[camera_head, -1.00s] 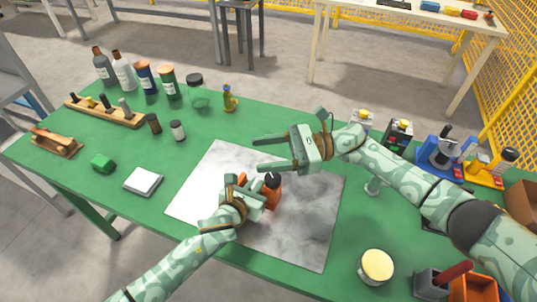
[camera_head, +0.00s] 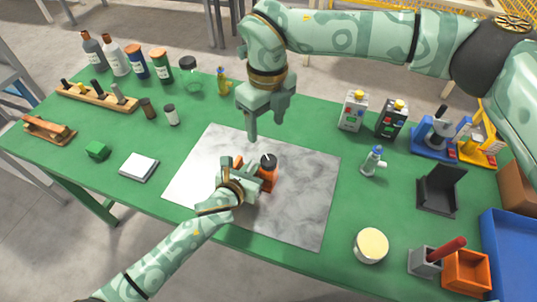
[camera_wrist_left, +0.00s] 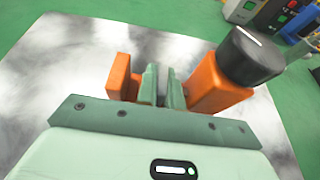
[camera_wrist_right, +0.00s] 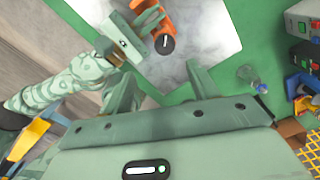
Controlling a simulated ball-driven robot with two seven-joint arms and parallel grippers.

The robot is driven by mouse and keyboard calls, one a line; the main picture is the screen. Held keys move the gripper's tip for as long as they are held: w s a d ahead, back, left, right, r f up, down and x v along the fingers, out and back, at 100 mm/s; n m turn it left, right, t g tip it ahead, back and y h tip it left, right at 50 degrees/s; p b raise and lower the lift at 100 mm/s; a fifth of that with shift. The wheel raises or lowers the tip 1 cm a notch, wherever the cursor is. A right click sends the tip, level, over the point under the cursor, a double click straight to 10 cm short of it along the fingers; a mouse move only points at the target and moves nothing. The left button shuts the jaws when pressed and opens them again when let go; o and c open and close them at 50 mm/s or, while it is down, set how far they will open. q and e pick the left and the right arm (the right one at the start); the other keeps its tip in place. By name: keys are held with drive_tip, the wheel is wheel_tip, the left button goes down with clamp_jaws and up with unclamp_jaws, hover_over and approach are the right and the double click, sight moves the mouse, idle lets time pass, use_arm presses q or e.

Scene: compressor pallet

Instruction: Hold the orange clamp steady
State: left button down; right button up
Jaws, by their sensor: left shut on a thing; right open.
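The orange clamp (camera_head: 268,178), with a black knob (camera_head: 268,160), stands on the grey marble slab (camera_head: 300,205). My left gripper (camera_head: 246,178) is shut on the clamp's middle. In the left wrist view, the left fingers (camera_wrist_left: 163,84) are close together, with an orange jaw (camera_wrist_left: 119,76) on one side and the orange knob end (camera_wrist_left: 210,86) on the other. My right gripper (camera_head: 266,122) is open and empty, its fingers pointing down above the slab's far edge. In the right wrist view, the clamp (camera_wrist_right: 155,17) lies beyond the open fingers (camera_wrist_right: 163,88). What lies between the left fingers is mostly hidden.
Bottles and jars (camera_head: 160,65) stand at the back left, near a wooden rack (camera_head: 97,97). A white-topped jar (camera_head: 371,246), grey bin (camera_head: 425,262) and orange bin (camera_head: 466,270) stand at the front right. The slab's right half is clear.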

sight(268, 160)
drive_tip(key=f+m, duration=0.1)
drive_tip(key=f, duration=0.3)
drive_tip(key=f+m, duration=0.1)
drive_tip(key=f, duration=0.3)
drive_tip(key=f+m, duration=0.2)
drive_tip(key=f, duration=0.2)
drive_tip(key=shift+d, duration=0.25)
drive_tip(key=c, duration=1)
